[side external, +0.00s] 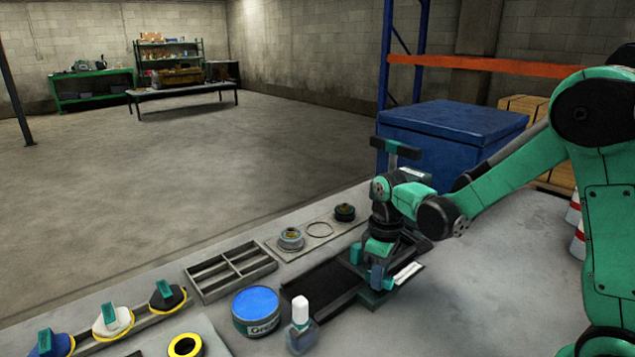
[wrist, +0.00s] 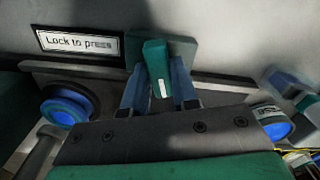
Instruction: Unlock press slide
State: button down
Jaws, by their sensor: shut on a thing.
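A teal lever (wrist: 155,62) with a white mark stands upright in front of a teal plate in the wrist view. The two blue fingers of my gripper (wrist: 158,92) are on either side of the lever and shut on it. A white label (wrist: 78,44) reading "Lock to press" is fixed left of the lever. In the side view my gripper (side external: 378,274) is low over the right end of a dark slide track (side external: 318,284) on the bench. The lever is hard to make out there, and my arm hides part of the press.
Left of the track are a grey divided tray (side external: 232,270), a blue-lidded tin (side external: 256,310) and a white-capped bottle (side external: 301,326). Several small round parts lie on a plate (side external: 318,231) behind the track. A large blue chest (side external: 450,140) stands beyond the bench.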

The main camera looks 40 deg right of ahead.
jog(key=shift+n, duration=0.9)
jog(key=n, duration=0.4)
jog(key=shift+n, duration=0.3)
jog(key=shift+n, duration=0.4)
jog(key=n, duration=0.4)
